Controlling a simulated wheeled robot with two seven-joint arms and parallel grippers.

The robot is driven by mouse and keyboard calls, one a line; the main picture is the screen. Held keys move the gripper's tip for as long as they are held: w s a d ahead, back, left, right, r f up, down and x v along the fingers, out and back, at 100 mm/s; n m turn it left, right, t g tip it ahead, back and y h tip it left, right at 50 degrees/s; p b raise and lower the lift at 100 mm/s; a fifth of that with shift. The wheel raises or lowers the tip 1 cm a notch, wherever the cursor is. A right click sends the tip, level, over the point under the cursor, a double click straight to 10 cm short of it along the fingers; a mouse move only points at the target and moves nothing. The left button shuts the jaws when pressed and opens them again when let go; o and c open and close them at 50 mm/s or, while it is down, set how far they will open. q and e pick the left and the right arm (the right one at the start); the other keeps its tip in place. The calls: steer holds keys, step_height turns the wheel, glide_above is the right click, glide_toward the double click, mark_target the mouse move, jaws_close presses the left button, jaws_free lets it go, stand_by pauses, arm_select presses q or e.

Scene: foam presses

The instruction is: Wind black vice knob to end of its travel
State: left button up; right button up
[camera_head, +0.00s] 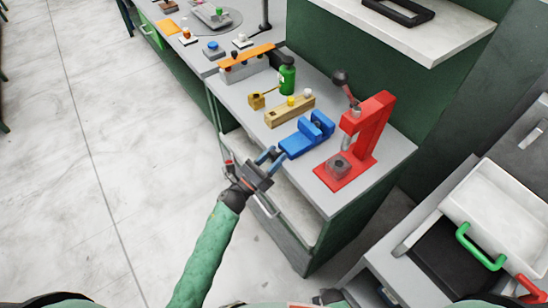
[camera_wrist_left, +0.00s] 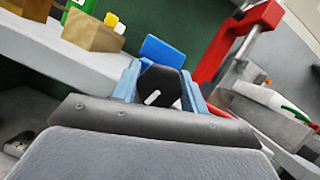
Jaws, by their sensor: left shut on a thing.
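The blue vice (camera_head: 308,134) sits on the grey bench top, near its front edge. Its blue jaw also shows in the left wrist view (camera_wrist_left: 165,52). The black knob (camera_wrist_left: 160,88) with a white mark faces the wrist camera, between the two blue fingers of my left gripper. My left gripper (camera_head: 274,156) reaches the front end of the vice and is shut on the knob. In the head view the fingers hide most of the knob. My right gripper does not show in either view.
A red press (camera_head: 362,140) stands right of the vice. A wooden block with yellow pegs (camera_head: 290,110) and a green bottle (camera_head: 287,76) stand behind it. A white drawer tray (camera_head: 500,205) and a green handle (camera_head: 478,248) are at lower right. The floor at left is clear.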

arm_select(q)
steer(key=o, duration=1)
steer(key=shift+m, duration=0.4)
